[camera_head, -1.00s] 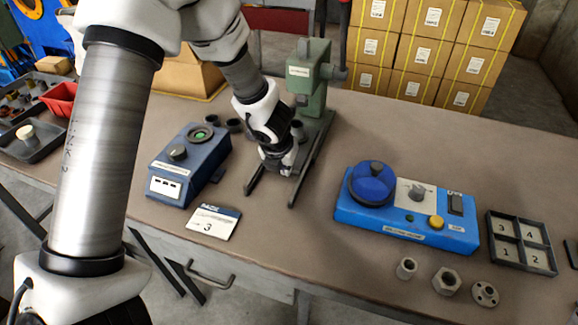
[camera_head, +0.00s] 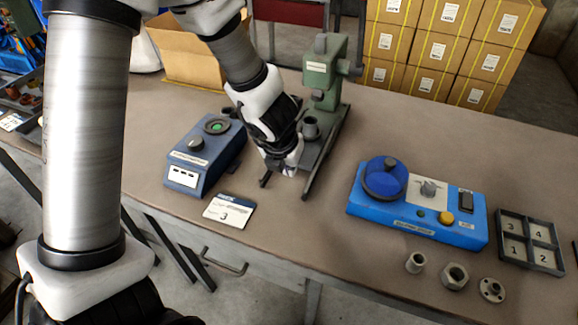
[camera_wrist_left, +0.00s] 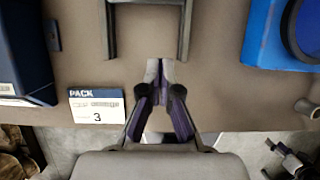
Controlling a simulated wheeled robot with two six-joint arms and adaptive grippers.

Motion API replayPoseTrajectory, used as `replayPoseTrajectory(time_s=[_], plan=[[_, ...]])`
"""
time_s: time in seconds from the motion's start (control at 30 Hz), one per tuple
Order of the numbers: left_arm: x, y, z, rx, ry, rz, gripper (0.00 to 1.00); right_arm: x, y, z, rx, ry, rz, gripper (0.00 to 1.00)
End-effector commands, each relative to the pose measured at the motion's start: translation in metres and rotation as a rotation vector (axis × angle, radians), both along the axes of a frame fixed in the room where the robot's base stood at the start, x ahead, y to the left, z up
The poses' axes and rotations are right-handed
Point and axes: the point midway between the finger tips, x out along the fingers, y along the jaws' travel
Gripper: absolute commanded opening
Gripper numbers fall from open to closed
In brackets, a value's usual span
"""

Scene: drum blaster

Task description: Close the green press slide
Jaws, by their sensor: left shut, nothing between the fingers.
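The green press (camera_head: 322,72) stands upright at the back of the table. Its slide, with a grey cup (camera_head: 311,128) on it, sits between two dark rails that reach toward the front edge. The rails also show at the top of the left wrist view (camera_wrist_left: 185,30). My left gripper (camera_head: 290,169) is shut and empty, low between the front ends of the rails. In the left wrist view its fingertips (camera_wrist_left: 160,66) meet just in front of the rails. My arm hides part of the press base and slide.
A blue station with a round dial (camera_head: 420,215) and a numbered tray (camera_head: 530,242) are to the right. Bare table lies between rails and station.

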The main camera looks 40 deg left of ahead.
Motion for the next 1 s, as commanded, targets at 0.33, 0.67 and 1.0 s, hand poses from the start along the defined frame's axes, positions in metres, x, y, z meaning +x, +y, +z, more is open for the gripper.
replayPoseTrajectory(time_s=[0.33, 0.67, 1.0], plan=[[0.034, 0.008, -0.053, 0.000, 0.000, 0.001, 0.00, -0.001, 0.000, -0.020, 0.000, 0.003, 0.000, 0.61], [0.063, 0.015, -0.059, 0.000, -0.001, -0.001, 0.00, 0.000, 0.000, -0.003, 0.000, 0.001, 0.000, 0.61], [0.066, 0.016, -0.057, 0.000, -0.001, 0.000, 0.00, 0.000, 0.000, 0.001, 0.000, 0.001, 0.000, 0.61]])
